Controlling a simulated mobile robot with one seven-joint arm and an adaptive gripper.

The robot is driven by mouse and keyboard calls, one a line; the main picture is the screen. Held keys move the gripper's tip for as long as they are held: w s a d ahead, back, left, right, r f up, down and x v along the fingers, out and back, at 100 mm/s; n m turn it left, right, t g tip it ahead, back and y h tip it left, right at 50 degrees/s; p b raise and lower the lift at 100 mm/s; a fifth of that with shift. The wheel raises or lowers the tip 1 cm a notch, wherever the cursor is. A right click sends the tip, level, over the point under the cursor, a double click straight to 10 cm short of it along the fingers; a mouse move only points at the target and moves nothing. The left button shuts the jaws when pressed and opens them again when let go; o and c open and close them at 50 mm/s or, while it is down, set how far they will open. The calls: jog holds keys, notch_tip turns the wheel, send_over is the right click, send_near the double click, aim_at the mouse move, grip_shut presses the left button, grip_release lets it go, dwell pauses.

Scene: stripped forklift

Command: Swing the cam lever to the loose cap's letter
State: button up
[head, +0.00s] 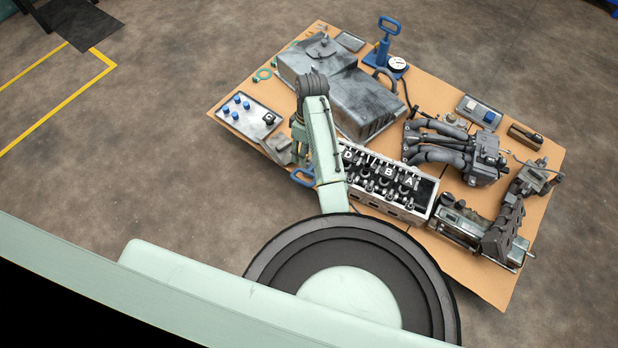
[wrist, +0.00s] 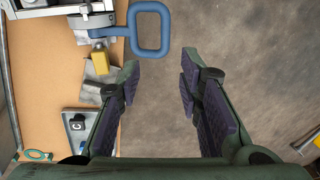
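The cylinder head (head: 400,211) has a row of letter tags; I read D, B and A, and the tag between D and B is unclear. The loose cap (head: 268,118) is dark and sits on a pale plate; in the wrist view this cap (wrist: 77,122) shows the letter C. A blue loop-handled lever (head: 303,178) sticks out at the cylinder head's left end. In the wrist view the lever (wrist: 135,30) joins a grey round part, with the loop just beyond my fingertips. My gripper (wrist: 159,66) is open and empty, its fingers wide apart.
The pale plate (head: 232,114) also carries several blue knobs. A yellow block (wrist: 98,61) and grey metal lie left of my fingers. A large grey cover (head: 358,105), a blue pump with gauge (head: 383,48) and a manifold (head: 440,145) crowd the board. Bare floor lies beyond.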

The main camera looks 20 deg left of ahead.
jog(key=s+f, duration=0.1)
jog(key=f, duration=0.2)
jog(key=s+f, duration=0.1)
jog(key=f, duration=0.3)
jog(key=s+f, duration=0.1)
jog(key=f, duration=0.3)
jog(key=shift+d, duration=0.2)
jog(key=shift+c, duration=0.3)
grip_shut()
